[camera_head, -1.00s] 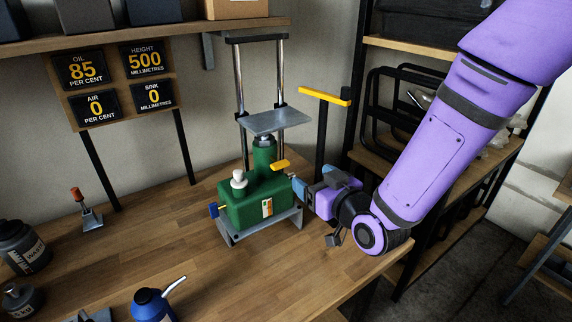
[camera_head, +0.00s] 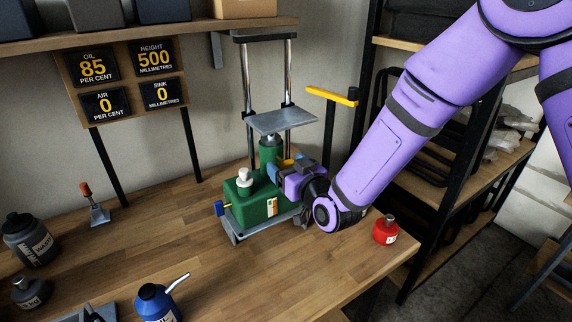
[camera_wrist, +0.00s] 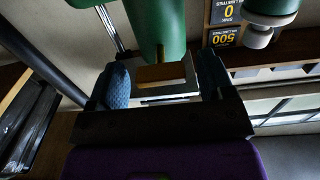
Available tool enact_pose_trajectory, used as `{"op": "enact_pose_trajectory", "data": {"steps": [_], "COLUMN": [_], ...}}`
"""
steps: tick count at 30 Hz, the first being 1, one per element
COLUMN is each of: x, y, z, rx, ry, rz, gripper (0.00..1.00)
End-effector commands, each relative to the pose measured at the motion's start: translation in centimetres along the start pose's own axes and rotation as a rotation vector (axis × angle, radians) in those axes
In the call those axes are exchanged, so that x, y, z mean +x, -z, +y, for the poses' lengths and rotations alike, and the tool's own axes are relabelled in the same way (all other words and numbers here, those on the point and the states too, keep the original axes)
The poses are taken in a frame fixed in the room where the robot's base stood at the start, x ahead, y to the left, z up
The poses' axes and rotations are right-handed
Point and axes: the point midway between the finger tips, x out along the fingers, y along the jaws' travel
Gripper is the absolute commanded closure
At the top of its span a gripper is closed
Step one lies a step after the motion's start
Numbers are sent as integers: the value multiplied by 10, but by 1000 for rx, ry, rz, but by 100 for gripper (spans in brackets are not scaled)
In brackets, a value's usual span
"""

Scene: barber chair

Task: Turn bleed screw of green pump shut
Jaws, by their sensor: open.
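The green pump (camera_head: 243,208) stands on the bench, with a white cap (camera_head: 244,177) on top and a blue knob (camera_head: 220,208) at its left side. A yellow bar (camera_head: 287,163) on a brass stem comes out of its green cylinder (camera_head: 270,153); I take it for the bleed screw, but cannot be sure. My gripper (camera_head: 274,172) is at the cylinder's right side and partly hides it. In the wrist view my gripper (camera_wrist: 163,80) is open, with the yellow bar (camera_wrist: 160,73) between its blue-padded fingers. Contact cannot be told.
A metal plate (camera_head: 281,121) on chrome posts stands above the pump. A yellow-topped black post (camera_head: 332,96) is behind at right. A red bottle (camera_head: 386,229) stands near the bench's right edge. Signs show oil 85 (camera_head: 92,67), height 500, air 0, sink 0. A blue oil can (camera_head: 155,303) is in front.

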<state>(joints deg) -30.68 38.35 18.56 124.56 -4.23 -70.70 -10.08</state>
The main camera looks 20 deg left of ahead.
Motion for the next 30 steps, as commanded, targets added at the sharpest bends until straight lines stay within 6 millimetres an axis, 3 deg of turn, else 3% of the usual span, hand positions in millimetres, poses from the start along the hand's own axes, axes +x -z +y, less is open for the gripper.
{"op": "enact_pose_trajectory", "data": {"steps": [12, 19, 30], "x": [9, 9, 8], "y": [0, 0, 0], "z": [0, 0, 0], "rx": [0, 0, 50], "ry": [0, 0, -1], "rz": [-1, 0, 0], "gripper": [26, 75, 75]}}
